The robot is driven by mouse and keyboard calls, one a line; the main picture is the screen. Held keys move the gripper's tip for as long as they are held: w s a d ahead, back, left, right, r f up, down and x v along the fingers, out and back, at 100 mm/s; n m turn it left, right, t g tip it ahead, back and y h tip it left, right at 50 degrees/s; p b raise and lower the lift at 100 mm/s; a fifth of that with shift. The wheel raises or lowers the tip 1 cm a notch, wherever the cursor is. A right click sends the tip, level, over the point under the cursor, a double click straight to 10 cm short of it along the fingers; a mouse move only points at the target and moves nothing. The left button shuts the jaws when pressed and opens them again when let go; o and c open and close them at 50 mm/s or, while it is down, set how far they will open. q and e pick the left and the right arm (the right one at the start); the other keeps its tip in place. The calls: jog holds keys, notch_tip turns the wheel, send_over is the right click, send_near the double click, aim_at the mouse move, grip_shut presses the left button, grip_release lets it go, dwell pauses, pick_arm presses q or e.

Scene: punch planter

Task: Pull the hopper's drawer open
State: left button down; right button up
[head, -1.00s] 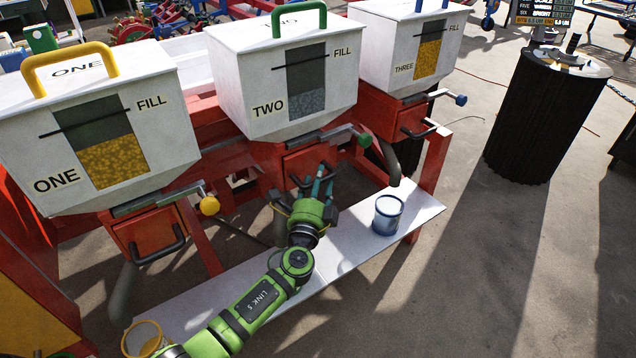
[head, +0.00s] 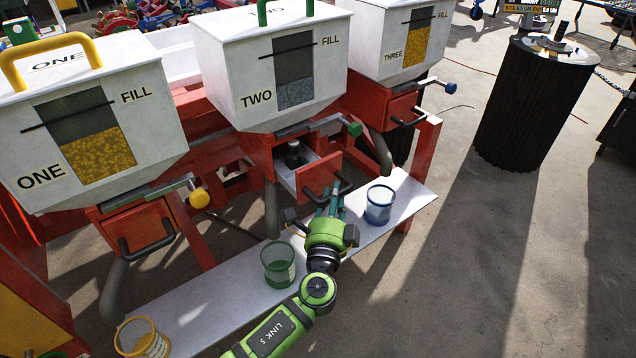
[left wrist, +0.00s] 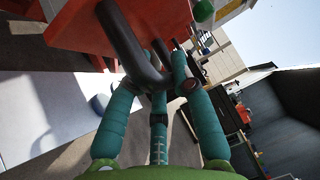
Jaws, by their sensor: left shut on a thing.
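The middle hopper (head: 275,75), labelled TWO, has a red-fronted drawer (head: 317,173) below it. The drawer is pulled partly out, and a small dark object (head: 293,152) shows in or just behind its open top. My left gripper (head: 328,203) is shut on the drawer's dark handle (head: 345,184). In the left wrist view the teal fingers (left wrist: 160,85) close around the dark handle bar (left wrist: 128,45), with the red drawer front (left wrist: 75,30) beyond it. My right gripper is not in view.
A white shelf (head: 225,293) runs below the hoppers and bears a green cup (head: 278,264), a blue cup (head: 380,205) and a yellow cup (head: 143,340). Hoppers ONE (head: 85,115) and THREE (head: 395,40) flank TWO, their drawers shut. Open floor (head: 480,260) lies to the right.

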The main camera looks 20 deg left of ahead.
pick_arm(q)
jog(key=s+d+b, duration=0.1)
jog(key=s+d, duration=0.4)
jog(key=d, duration=0.1)
jog(key=shift+d, duration=0.25)
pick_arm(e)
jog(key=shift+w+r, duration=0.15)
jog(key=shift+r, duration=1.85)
pick_arm(q)
jog(key=c, duration=1)
grip_release()
jog(key=shift+c, duration=0.2)
jog(key=s+d+f, duration=0.1)
jog(key=s, duration=1.1)
jog(key=shift+d+f, duration=0.15)
jog(key=shift+f, duration=0.1)
